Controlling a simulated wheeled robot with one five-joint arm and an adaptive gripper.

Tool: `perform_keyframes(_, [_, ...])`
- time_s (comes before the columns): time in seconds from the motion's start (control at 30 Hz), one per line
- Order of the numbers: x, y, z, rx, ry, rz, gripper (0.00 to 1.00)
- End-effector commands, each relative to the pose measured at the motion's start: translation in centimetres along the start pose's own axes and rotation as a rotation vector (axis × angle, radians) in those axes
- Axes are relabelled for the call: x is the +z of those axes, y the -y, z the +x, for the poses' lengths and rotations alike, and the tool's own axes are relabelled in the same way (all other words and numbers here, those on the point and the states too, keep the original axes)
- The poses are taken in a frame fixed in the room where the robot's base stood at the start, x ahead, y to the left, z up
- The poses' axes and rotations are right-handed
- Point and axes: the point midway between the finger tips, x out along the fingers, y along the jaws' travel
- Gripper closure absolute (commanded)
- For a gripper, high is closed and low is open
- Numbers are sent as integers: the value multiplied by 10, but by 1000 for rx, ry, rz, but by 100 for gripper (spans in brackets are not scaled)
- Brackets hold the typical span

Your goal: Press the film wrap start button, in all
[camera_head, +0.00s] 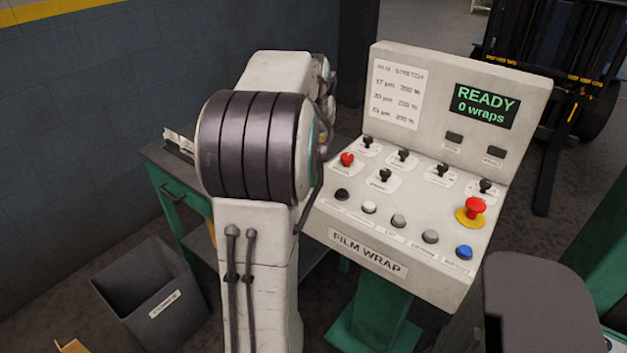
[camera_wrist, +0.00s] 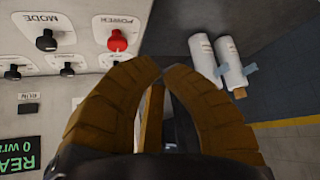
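The film wrap panel (camera_head: 330,205) stands right of my arm in the head view. Its front row has a black button (camera_head: 342,194), a white button (camera_head: 369,207), two grey buttons (camera_head: 399,221) (camera_head: 430,237) and a blue button (camera_head: 464,252). The screen (camera_head: 485,105) reads READY, 0 wraps. My gripper (camera_wrist: 162,68) shows in the wrist view, its brown fingers bowed with tips together, holding nothing visible. It is near the panel's red POWER knob (camera_wrist: 117,41). My arm hides it in the head view.
A red emergency-type knob (camera_head: 475,208) on a yellow base and several black knobs sit above the buttons. A grey bin (camera_head: 150,290) stands at lower left beside a green-framed table (camera_head: 170,185). White rolls (camera_wrist: 220,60) show in the wrist view. A forklift (camera_head: 550,60) is behind.

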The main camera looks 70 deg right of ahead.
Motion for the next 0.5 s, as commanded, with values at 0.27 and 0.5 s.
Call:
perform_keyframes(0.27, [2,0,2,0,1,-1,100])
perform_keyframes(0.5, [10,0,12,-1,2,-1,100])
